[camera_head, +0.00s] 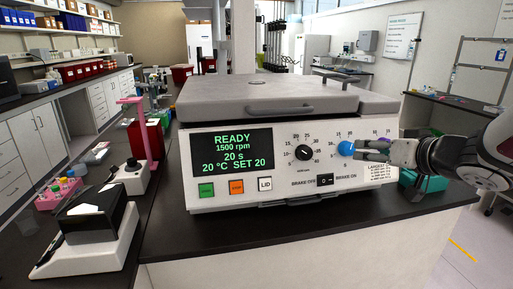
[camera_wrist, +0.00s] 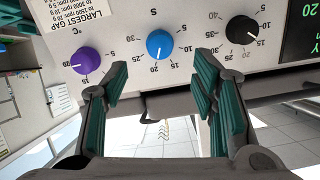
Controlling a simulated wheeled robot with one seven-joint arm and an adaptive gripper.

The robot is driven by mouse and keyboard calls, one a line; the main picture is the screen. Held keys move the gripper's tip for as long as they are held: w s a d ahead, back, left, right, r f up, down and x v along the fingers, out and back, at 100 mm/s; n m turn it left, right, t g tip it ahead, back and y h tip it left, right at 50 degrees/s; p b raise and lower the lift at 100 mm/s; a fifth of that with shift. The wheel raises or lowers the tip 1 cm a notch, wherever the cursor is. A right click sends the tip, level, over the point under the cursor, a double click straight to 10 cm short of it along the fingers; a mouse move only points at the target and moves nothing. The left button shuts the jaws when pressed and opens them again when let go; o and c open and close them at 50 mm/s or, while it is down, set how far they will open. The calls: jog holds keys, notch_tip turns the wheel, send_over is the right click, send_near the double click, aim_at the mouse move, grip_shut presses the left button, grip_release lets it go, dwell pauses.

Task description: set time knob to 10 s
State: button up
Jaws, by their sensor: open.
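The cell processor (camera_head: 284,185) stands on a dark bench, and its display (camera_head: 232,153) reads READY, 1500 rpm, 20 s, 20 °C SET 20. The blue time knob (camera_head: 346,148) is on its front panel. In the wrist view the blue knob (camera_wrist: 159,44) shows upside down, its pale mark near 20. My gripper (camera_head: 362,150) is at the panel from the right, close to the blue knob. In the wrist view my gripper (camera_wrist: 161,72) is open, its fingers spread to either side of the knob. Whether they touch it cannot be told.
A black knob (camera_head: 304,153) sits left of the blue one. A purple knob (camera_wrist: 85,61) is on the other side, near a finger; my gripper mostly hides it in the head view. Buttons and a brake switch (camera_head: 325,180) lie below. A black-and-white device (camera_head: 92,232) stands left.

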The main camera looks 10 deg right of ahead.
aim_at(350, 150)
jog(key=b+x, duration=0.2)
jog(key=x, duration=0.7)
jog(key=shift+w+b, duration=0.25)
jog(key=shift+b, duration=0.15)
jog(key=c, duration=1.2)
